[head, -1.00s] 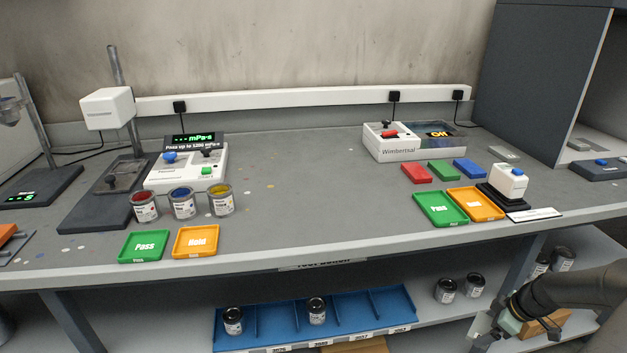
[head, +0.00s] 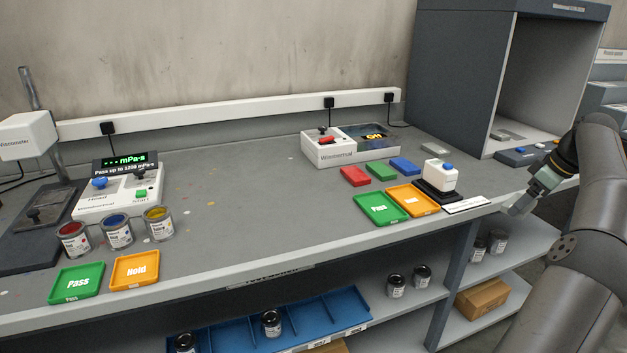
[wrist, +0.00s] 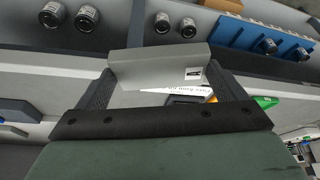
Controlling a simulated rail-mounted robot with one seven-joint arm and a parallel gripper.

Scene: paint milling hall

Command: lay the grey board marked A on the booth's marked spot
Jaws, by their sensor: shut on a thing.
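My gripper (head: 532,192) is at the right in the head view, by the bench's front edge and in front of the booth (head: 455,75). In the wrist view my gripper (wrist: 158,82) is shut on a plain grey board (wrist: 150,65), held across between the two fingers. A small white label with a dark mark is near the board's right end; its letter is too small to read. The booth is a dark grey open-fronted box. A pale grey flat patch (head: 510,135) shows on its floor; I cannot tell whether it is the marked spot.
A dark box with a blue button (head: 520,155) lies before the booth opening. Left of it are a white device with a blue top (head: 440,174), a green tray (head: 380,208) and an orange tray (head: 413,200). Below, a cardboard box (head: 482,298) is on the shelf.

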